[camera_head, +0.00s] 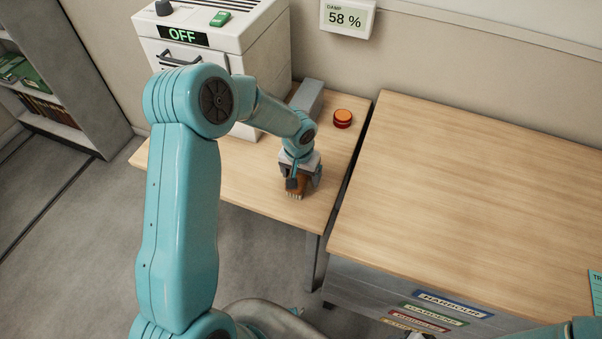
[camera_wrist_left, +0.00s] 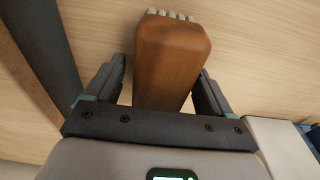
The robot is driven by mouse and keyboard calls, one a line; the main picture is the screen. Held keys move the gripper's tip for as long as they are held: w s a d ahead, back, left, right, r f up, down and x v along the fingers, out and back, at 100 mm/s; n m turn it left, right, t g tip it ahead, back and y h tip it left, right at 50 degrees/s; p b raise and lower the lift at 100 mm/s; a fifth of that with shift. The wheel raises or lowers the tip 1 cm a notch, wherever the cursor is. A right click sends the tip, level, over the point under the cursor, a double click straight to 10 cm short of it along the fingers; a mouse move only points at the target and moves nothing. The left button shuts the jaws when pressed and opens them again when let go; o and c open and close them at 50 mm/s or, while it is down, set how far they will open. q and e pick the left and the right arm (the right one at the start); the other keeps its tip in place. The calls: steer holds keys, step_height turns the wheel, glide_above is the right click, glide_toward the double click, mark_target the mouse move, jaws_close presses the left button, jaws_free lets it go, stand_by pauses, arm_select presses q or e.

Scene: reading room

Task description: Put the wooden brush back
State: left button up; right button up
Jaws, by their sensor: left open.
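The wooden brush (camera_head: 295,190) is a brown block with a row of pale bristle tufts at one end. It is on the small left table, near its front right part. My left gripper (camera_head: 302,180) is over the brush. In the left wrist view the brush (camera_wrist_left: 172,55) lies between the two open fingers of the left gripper (camera_wrist_left: 163,66); a narrow gap shows at the fingertips. The gripper hides part of the brush in the head view. Only a sliver of what may be my right gripper shows at the bottom edge of the head view.
A white cabinet (camera_head: 245,55) with an OFF display stands behind, at the back of the left table (camera_head: 235,205). An orange-red round button (camera_head: 342,118) is near its back right. A larger bare table (camera_head: 470,190) stands to the right across a dark gap. Coloured labels (camera_head: 430,315) are below it.

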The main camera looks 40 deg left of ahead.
arm_select(q)
steer(key=shift+r, duration=0.1)
steer(key=shift+r+p, duration=0.25)
steer(key=shift+p, duration=0.15)
steer(key=r, duration=0.4)
steer(key=s+r, duration=0.1)
steer(key=r, duration=0.6)
steer(key=shift+s+d+r+b, duration=0.15)
steer(key=shift+s+r+b, duration=0.05)
steer(key=shift+r+b, duration=0.15)
steer(key=shift+f, duration=0.1)
